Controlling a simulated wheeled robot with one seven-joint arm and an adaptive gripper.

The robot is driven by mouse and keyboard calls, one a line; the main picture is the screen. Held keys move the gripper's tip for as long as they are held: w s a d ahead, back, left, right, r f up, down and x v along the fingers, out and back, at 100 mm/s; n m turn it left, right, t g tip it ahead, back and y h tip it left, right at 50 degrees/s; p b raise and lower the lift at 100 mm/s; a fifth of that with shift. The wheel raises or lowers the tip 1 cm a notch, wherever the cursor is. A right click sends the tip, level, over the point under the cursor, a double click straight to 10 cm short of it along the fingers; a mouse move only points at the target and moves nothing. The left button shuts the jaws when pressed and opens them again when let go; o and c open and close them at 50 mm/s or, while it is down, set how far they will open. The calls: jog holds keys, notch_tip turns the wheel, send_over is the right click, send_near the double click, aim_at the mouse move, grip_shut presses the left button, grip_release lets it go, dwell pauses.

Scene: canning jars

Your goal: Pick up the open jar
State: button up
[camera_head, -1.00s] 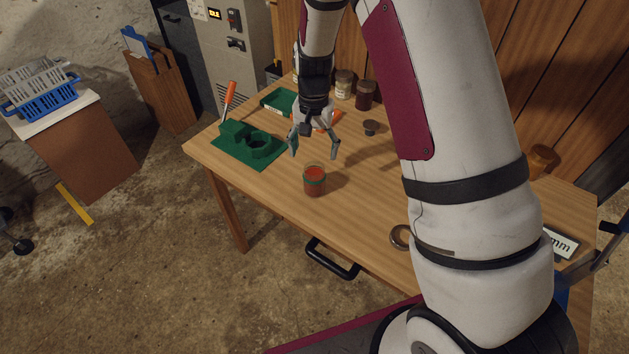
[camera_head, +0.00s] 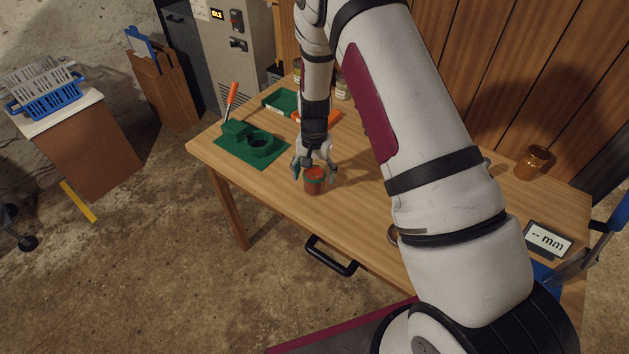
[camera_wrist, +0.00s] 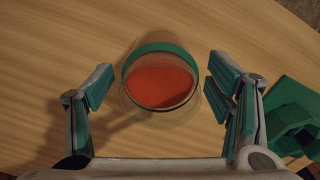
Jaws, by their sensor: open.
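The open jar (camera_head: 314,184) is a clear jar with red contents and a green band. It stands upright on the wooden table (camera_head: 345,215) near the front edge. My gripper (camera_head: 313,172) is open, just behind and above the jar in the head view. In the wrist view the jar (camera_wrist: 160,78) shows its red contents and lies between the two spread fingers of my gripper (camera_wrist: 158,90). A gap shows on both sides of the jar, so neither finger appears to touch it.
A green fixture (camera_head: 262,146) on a green mat stands left of the jar. A green tray (camera_head: 281,101) lies behind it. An amber jar (camera_head: 532,162) and a display reading "-- mm" (camera_head: 548,240) are at the right. My arm hides much of the table's right half.

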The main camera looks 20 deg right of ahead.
jog(key=c, duration=1.5)
jog(key=shift+c, duration=0.4)
jog(key=shift+r, duration=0.15)
